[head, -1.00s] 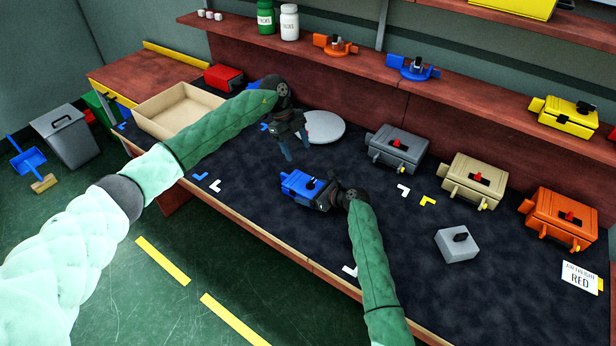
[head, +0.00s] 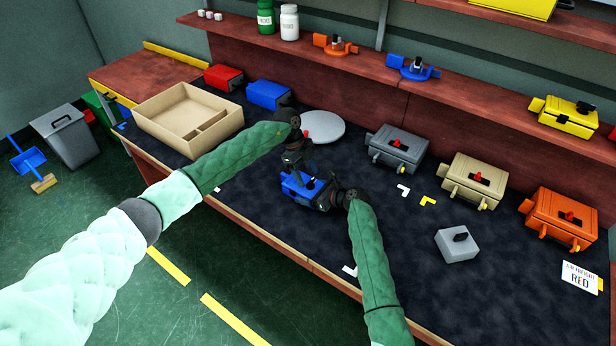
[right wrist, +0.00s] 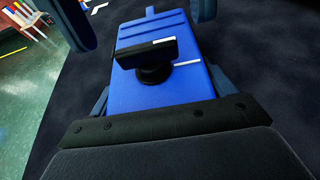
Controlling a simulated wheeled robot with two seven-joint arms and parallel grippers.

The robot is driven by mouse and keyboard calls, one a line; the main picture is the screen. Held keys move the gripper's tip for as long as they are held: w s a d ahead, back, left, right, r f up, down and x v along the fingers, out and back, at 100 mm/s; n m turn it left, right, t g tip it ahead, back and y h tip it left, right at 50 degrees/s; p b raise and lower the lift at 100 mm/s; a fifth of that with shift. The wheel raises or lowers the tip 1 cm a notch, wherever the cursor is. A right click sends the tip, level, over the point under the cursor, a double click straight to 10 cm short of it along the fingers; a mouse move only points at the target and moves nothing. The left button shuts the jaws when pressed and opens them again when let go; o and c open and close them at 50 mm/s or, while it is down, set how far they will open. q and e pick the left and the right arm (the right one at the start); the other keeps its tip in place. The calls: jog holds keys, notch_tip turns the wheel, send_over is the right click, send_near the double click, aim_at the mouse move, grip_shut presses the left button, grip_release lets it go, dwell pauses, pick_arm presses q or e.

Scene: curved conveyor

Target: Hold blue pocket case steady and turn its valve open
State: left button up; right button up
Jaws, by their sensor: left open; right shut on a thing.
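The blue pocket case (head: 290,192) lies on the dark mat near the middle of the bench. In the right wrist view the blue case (right wrist: 150,95) fills the middle, with a black valve handle (right wrist: 146,53) on a round stem on its top and white marks beside it. My right gripper (head: 322,198) is shut on the case from the right. My left gripper (head: 297,172) is open and points down right above the case. Its fingers also show at the top of the right wrist view (right wrist: 138,18), either side of the case, apart from the handle. The head view partly hides the valve.
A round grey disc (head: 330,128) lies just behind my left gripper. An open cardboard tray (head: 150,132) stands at the left. Grey (head: 388,158), tan (head: 462,170) and orange (head: 545,205) cases line the back right. A grey block (head: 448,250) with a black knob sits front right.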

pick_arm(q)
jog(key=shift+x, duration=0.8)
jog(key=c, duration=1)
